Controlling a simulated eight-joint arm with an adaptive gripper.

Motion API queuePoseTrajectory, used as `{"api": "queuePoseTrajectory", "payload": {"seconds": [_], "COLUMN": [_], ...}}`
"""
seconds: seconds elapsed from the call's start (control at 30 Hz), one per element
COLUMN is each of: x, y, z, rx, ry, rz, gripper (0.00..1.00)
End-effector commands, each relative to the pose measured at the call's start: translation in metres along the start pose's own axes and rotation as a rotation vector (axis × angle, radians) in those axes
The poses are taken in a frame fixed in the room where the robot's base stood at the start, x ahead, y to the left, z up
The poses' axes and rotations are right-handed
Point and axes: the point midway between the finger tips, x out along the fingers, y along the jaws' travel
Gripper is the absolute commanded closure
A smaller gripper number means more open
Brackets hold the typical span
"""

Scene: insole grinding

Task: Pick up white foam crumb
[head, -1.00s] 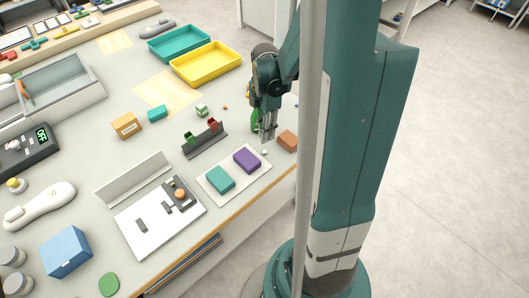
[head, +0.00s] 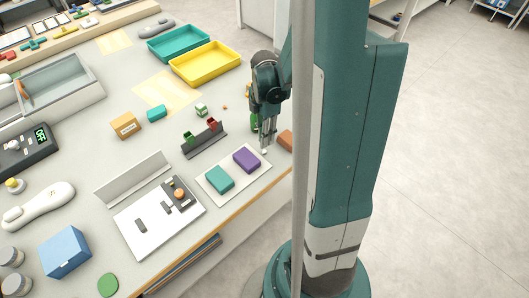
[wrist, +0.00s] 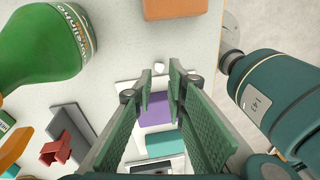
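The white foam crumb (head: 264,152) is a tiny pale lump on the table, beside the far right corner of the pale mat with the teal and purple blocks. In the wrist view the crumb (wrist: 159,67) shows in the gap between the fingertips, slightly beyond them. My gripper (head: 267,147) points down just above the crumb, and its fingers look apart. In the wrist view my gripper (wrist: 160,74) is open and nothing is between its green pads. Neither finger visibly touches the crumb.
A green bottle (wrist: 40,45) stands close to the left of my fingers. An orange-brown block (head: 286,140) lies to the right. The purple block (head: 246,159) and teal block (head: 220,179) rest on the mat (head: 238,182). A rack with a red clip (wrist: 56,153) is nearby.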

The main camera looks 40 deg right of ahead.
Motion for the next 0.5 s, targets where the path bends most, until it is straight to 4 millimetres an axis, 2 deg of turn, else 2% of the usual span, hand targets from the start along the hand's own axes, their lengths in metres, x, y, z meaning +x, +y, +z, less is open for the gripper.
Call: {"api": "queuePoseTrajectory", "payload": {"seconds": [0.17,0.5], "x": [0.008,0.042], "y": [0.000,0.001], "z": [0.000,-0.001], "rx": [0.000,0.000], "ry": [0.000,0.000], "rz": [0.000,0.000], "gripper": [0.85,0.85]}}
